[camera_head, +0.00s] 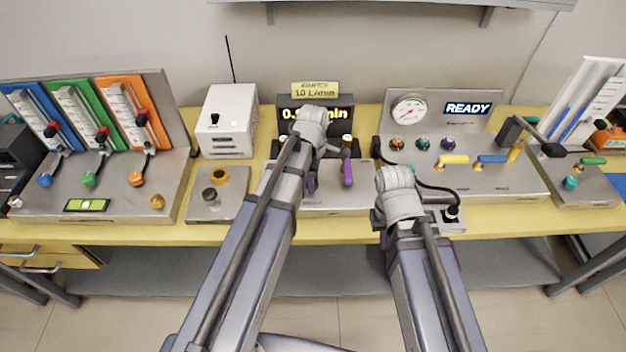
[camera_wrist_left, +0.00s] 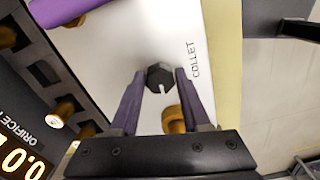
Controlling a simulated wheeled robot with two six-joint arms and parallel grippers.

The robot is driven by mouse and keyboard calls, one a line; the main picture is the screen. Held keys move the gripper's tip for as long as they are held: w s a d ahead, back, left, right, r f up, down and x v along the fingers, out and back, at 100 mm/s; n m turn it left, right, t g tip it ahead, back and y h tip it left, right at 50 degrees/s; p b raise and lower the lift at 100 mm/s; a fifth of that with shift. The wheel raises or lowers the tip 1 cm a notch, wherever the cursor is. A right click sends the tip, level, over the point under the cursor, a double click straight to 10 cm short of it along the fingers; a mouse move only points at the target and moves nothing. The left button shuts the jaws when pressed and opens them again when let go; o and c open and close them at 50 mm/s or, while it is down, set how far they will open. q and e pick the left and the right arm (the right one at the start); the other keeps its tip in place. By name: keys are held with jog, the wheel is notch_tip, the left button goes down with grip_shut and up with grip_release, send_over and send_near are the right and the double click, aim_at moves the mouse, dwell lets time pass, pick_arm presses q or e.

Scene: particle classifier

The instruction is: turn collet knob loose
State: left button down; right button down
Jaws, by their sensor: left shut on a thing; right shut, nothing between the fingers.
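The collet knob (camera_wrist_left: 159,77) is a small black knob with a pale mark on a white panel, beside the printed word COLLET in the left wrist view. My left gripper (camera_wrist_left: 165,74) has its purple fingers on either side of it and is shut on it. In the head view my left gripper (camera_head: 311,183) points down at the middle panel (camera_head: 330,203), and its arm hides the knob. My right gripper (camera_head: 386,250) is shut and empty near the table's front edge, mostly hidden by its own arm.
A brass knob (camera_wrist_left: 173,120) sits close to the collet knob, and a purple handle (camera_head: 347,172) stands to the right of my left gripper. A digital display (camera_head: 316,113) is behind. A panel with a gauge (camera_head: 408,111) is at right, a white box (camera_head: 229,122) at left.

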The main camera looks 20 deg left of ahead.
dwell(0.4)
pick_arm(q)
jog(key=shift+c, duration=1.8)
grip_release()
jog(key=shift+r, duration=0.15)
notch_tip(320, 180, up, 8)
jog(key=p, duration=0.8)
jog(key=shift+f, duration=0.2)
